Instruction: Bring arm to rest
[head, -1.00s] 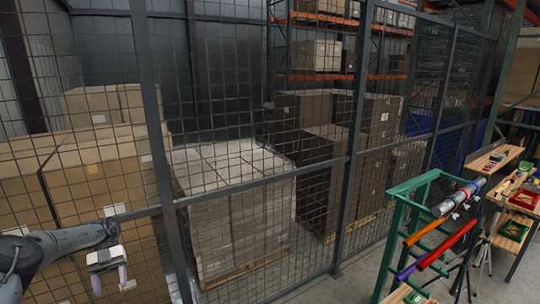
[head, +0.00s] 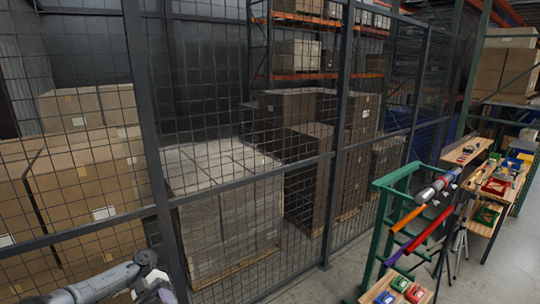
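My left arm comes in at the bottom left of the head view. Its gripper (head: 155,292) is at the bottom edge, in front of the wire mesh fence, and partly cut off by the frame. I see no object in it, but its fingertips do not show clearly enough to tell whether it is open or shut. My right arm and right gripper are not in view. No strapped tote can be made out.
A dark mesh fence (head: 145,110) crosses the view, with stacked cartons (head: 90,190) and a wrapped pallet load (head: 225,220) behind it. At the right stand a green rack (head: 372,235) holding coloured tubes and a wooden bench (head: 468,150) with small bins. Grey floor (head: 490,255) shows there.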

